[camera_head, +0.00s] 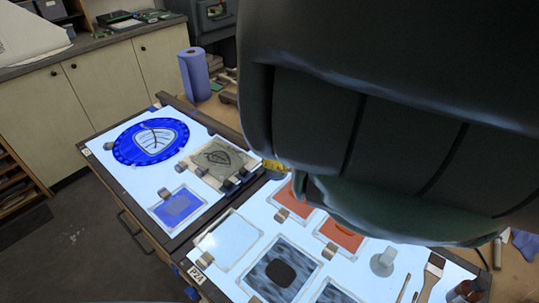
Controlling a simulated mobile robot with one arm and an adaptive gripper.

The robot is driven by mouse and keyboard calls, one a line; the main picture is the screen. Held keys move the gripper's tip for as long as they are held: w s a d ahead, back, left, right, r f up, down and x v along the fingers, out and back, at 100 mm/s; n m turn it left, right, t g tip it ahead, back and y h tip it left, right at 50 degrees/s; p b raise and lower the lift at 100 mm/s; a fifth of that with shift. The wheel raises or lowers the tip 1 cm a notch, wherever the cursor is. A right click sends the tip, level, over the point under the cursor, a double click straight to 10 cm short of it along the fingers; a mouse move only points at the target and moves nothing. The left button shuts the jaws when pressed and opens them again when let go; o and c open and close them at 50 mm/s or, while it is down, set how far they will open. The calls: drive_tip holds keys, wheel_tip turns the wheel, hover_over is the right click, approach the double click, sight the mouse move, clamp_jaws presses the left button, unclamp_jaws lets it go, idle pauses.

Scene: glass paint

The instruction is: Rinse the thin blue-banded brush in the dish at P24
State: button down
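A label (200,264) that seems to read P24 sits at the front left corner of the nearer lit panel (222,283). A small pale round vessel (383,260) stands on that panel at the lower right; I cannot tell whether it is the dish. Two thin sticks, perhaps brushes, lie near the bottom edge beside a wide flat brush (433,272). I cannot make out a blue band on any of them. My gripper is not recognisable in this view. A large dark shape close to the camera hides the upper right.
A second lit panel to the left holds a blue round glass piece (151,140), a grey-brown framed piece (217,159) and a small blue one (179,208). Orange and grey framed panes lie on the nearer panel. A blue paper roll (194,75) stands behind. Bare floor (75,240) is at left.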

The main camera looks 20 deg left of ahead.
sight(263, 149)
drive_tip(key=shift+s+a+r+p, duration=0.1)
drive_tip(key=shift+s+r+p, duration=0.25)
drive_tip(key=shift+r+p, duration=0.6)
drive_tip(key=shift+s+a+r+p, duration=0.3)
drive_tip(key=shift+s+r+p, duration=0.55)
drive_tip(key=shift+p, duration=1.25)
wheel_tip(263, 149, up, 4)
drive_tip(key=p, duration=0.4)
drive_tip(key=shift+r, duration=0.2)
